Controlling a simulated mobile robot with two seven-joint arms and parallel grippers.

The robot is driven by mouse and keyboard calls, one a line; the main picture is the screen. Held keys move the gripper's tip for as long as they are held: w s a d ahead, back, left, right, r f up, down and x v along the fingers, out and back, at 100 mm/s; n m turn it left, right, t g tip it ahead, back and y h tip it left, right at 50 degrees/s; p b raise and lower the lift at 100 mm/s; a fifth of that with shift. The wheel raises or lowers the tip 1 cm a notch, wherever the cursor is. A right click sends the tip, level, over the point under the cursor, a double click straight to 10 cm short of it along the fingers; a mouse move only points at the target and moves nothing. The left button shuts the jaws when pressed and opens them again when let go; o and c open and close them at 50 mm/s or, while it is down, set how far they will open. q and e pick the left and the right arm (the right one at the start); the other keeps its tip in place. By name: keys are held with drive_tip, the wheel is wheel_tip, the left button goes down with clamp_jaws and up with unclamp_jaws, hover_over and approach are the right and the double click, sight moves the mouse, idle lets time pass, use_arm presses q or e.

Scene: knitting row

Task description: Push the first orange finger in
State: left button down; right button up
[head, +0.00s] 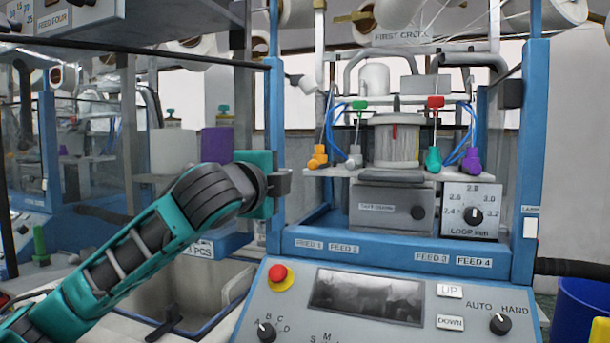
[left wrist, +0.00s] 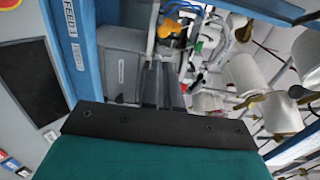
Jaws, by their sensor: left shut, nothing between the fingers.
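The orange finger (head: 317,157) is the leftmost in a row of coloured fingers on the knitting machine, above the FEED 1 label. It also shows in the left wrist view (left wrist: 168,28), beyond my fingertips. My left gripper (head: 288,183) is at the machine's left blue post, left of and slightly lower than the orange finger. In the left wrist view my left gripper (left wrist: 163,72) is shut and empty, pointing toward the orange finger. I see a gap between them in the head view. My right gripper is not in view.
A grey finger (head: 353,157), a teal finger (head: 433,160) and a purple finger (head: 472,160) stand to the right. The blue post (head: 275,100) is close to my left gripper. A control panel (head: 380,305) with a red button (head: 279,275) is below.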

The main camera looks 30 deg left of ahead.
use_arm(q)
drive_tip(key=p, duration=0.1)
approach(312, 166)
drive_tip(key=x, duration=0.5)
drive_tip(key=shift+w+a, duration=0.15)
drive_tip(key=shift+w, duration=0.75)
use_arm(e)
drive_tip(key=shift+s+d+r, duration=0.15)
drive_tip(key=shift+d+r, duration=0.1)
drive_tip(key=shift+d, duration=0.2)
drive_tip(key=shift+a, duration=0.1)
